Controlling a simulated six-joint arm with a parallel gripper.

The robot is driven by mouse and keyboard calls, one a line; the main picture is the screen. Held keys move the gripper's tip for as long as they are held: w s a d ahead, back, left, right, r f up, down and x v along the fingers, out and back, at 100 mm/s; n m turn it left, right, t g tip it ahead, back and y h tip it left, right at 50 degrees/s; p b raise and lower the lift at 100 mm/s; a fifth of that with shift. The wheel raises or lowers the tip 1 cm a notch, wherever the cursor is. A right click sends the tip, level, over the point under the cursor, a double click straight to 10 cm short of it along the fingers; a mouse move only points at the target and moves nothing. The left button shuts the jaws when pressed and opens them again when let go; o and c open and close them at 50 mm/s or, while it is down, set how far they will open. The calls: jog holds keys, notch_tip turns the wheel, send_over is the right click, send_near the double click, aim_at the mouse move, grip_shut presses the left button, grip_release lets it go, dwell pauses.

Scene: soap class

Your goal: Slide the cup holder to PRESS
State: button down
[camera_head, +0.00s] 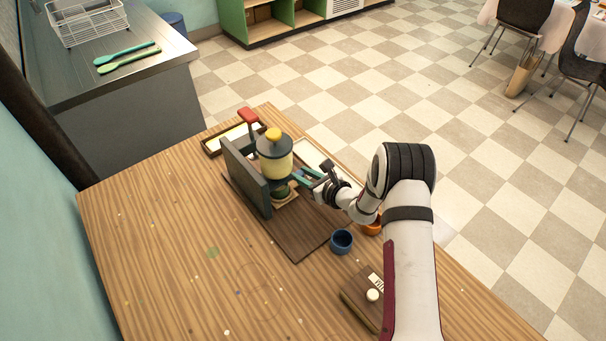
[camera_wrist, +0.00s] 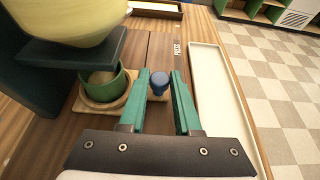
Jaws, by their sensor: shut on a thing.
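The word PRESS (camera_wrist: 177,49) is on the dark board ahead of the knob. The cup is under the dispenser with a yellow tank (camera_head: 275,165).
A white tray (camera_wrist: 213,80) runs along the right side. A second tray (camera_head: 211,148) lies beyond the dispenser, near a red object (camera_head: 248,115). A blue cup (camera_head: 341,242), an orange cup (camera_head: 372,228) and a wooden block (camera_head: 354,312) stand nearer. The left tabletop is mostly clear.

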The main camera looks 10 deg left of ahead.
jog(key=shift+a, duration=0.1)
jog(key=w+a, duration=0.2)
jog(key=shift+w+a, duration=0.3)
jog(key=shift+w, duration=0.05)
jog(key=c, duration=0.6)
grip_release()
jog(key=v, duration=1.6)
jog(key=shift+f, duration=0.2)
